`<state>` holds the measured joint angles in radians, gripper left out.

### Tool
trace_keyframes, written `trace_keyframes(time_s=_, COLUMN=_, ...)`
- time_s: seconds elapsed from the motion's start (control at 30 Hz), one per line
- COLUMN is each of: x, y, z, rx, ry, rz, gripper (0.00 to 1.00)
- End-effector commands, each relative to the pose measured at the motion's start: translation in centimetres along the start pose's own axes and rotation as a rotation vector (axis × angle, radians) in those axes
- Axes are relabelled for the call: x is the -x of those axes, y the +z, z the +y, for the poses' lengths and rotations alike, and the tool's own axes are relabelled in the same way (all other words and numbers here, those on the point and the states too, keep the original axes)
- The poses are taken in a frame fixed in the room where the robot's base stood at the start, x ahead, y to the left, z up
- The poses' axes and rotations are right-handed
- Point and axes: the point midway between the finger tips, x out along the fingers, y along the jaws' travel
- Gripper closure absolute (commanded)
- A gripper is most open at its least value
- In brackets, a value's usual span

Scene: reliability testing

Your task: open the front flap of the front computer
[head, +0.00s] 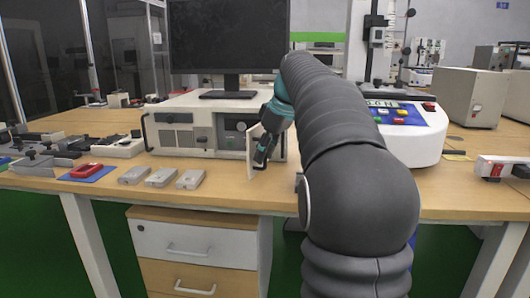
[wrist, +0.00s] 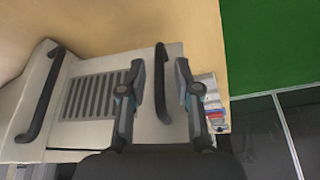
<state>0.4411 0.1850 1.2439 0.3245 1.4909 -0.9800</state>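The front computer (head: 185,135) is a beige box on the bench under a black monitor. A pale flap (head: 251,152) stands out from the right part of its front, swung at an angle to the face. My gripper (head: 264,150) is just right of the flap, pointing down, and partly covers the computer's right front. In the wrist view my gripper (wrist: 158,75) has its two fingers apart, with a pale surface and a dark bar handle (wrist: 160,85) showing between them. I cannot tell whether a finger touches the flap.
A red-topped device on a blue mat (head: 86,171) and several small grey boxes (head: 162,177) lie on the bench at left. A white instrument with coloured buttons (head: 415,125) stands at right, partly behind my arm. A drawer cabinet (head: 195,245) is below the bench.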

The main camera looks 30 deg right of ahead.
Motion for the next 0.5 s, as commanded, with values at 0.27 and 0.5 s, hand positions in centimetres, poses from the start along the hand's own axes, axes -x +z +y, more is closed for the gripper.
trace_keyframes(time_s=0.27, x=0.02, y=0.0, z=0.0, rx=0.0, ry=0.0, rz=0.0, gripper=1.0)
trace_keyframes(time_s=0.5, x=0.61, y=0.74, z=0.46, rx=-0.003, ry=0.0, rz=0.0, gripper=1.0)
